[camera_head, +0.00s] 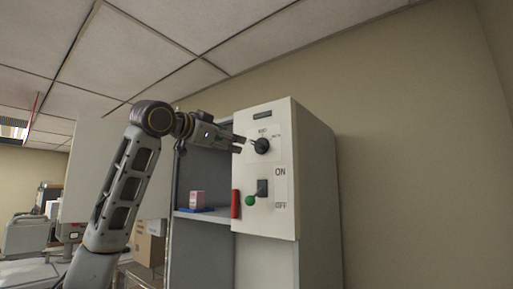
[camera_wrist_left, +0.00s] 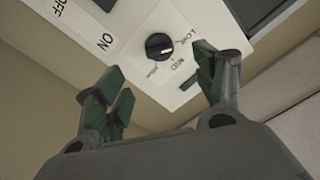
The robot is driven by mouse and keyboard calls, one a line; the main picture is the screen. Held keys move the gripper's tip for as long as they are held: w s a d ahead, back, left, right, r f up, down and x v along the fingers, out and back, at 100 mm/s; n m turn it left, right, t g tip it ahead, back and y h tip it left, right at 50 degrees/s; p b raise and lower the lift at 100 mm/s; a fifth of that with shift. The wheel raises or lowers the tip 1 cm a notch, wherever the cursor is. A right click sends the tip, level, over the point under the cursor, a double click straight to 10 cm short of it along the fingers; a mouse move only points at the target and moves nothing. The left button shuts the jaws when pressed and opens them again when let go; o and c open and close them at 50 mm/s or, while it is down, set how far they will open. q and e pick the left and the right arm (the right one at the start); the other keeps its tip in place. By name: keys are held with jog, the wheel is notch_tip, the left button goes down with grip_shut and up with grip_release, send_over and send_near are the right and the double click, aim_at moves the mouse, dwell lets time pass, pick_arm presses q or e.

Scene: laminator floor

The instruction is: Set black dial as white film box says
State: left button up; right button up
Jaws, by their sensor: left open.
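The black dial (camera_head: 262,146) sits on the upper front of a white control panel. My left gripper (camera_head: 241,144) is open and empty just left of the dial in the head view. In the wrist view its fingers (camera_wrist_left: 163,78) are spread, with the dial beyond the gap, apparently untouched. A small whitish-pink box (camera_head: 197,199), perhaps the film box, stands on the shelf; its print is unreadable. My right gripper is not in view.
A blue item (camera_head: 196,210) lies under the small box. Cardboard boxes (camera_head: 149,246) stand lower left. A plain wall is at right.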

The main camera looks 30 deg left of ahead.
aim_at(255, 145)
pick_arm(q)
jog(key=w+p, duration=0.1)
jog(key=w, duration=0.3)
jog(key=w+d+p, duration=0.1)
jog(key=w, duration=0.3)
jog(key=w+p, duration=0.2)
jog(key=w, duration=0.2)
jog(key=shift+w+d+r, duration=0.1)
jog(key=shift+w+d, duration=0.05)
jog(key=shift+w, duration=0.05)
jog(key=shift+w+d, duration=0.1)
jog(key=shift+w, duration=0.6)
jog(key=shift+c, duration=0.4)
jog(key=c, duration=0.8)
